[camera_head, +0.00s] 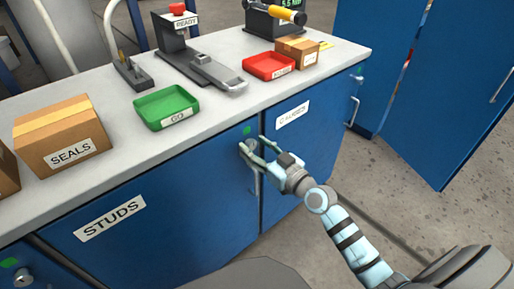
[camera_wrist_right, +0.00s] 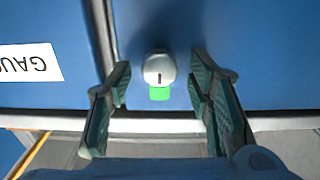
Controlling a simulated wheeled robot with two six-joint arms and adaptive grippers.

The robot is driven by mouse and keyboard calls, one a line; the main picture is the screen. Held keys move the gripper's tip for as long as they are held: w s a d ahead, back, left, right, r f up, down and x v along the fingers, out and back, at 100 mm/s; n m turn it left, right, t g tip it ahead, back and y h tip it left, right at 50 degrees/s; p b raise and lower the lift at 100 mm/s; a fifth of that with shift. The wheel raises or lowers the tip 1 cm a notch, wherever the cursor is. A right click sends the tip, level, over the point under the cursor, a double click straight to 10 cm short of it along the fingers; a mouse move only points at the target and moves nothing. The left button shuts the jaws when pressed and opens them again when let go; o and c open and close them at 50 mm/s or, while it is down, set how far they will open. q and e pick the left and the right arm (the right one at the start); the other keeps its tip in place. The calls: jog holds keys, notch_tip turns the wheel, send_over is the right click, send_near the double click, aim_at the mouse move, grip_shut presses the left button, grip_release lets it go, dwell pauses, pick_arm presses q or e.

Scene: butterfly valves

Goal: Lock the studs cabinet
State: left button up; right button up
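The studs cabinet (camera_head: 150,225) is a blue door under the worktop, labelled STUDS, and it looks closed. Its lock knob (camera_wrist_right: 158,68) is round and silver with a short dark slot, upright in the right wrist view. A green mark (camera_wrist_right: 159,93) sits beside the knob and also shows in the head view (camera_head: 247,130). My right gripper (camera_head: 253,144) is open at the door's upper right corner. In the wrist view its fingers stand on either side of the knob, with visible gaps. In the head view the fingers hide the knob. My left gripper is not in view.
A vertical handle (camera_head: 256,182) is just below my right gripper. The gauges cabinet (camera_head: 300,150) adjoins on the right. The worktop (camera_head: 215,110) overhangs above, carrying a green tray (camera_head: 165,104), a red tray (camera_head: 268,64) and a SEALS box (camera_head: 62,130). Another green-marked lock (camera_head: 22,276) is lower left.

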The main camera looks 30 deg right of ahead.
grip_shut()
jog(key=shift+m, duration=0.3)
jog(key=m, duration=0.8)
jog(key=shift+d+m+p, duration=0.15)
jog(key=shift+m+p, duration=0.25)
jog(key=m, duration=0.4)
jog(key=shift+m+p, duration=0.3)
jog(key=shift+f+m+p, duration=0.15)
jog(key=shift+m+p, duration=0.15)
jog(key=shift+m, duration=1.6)
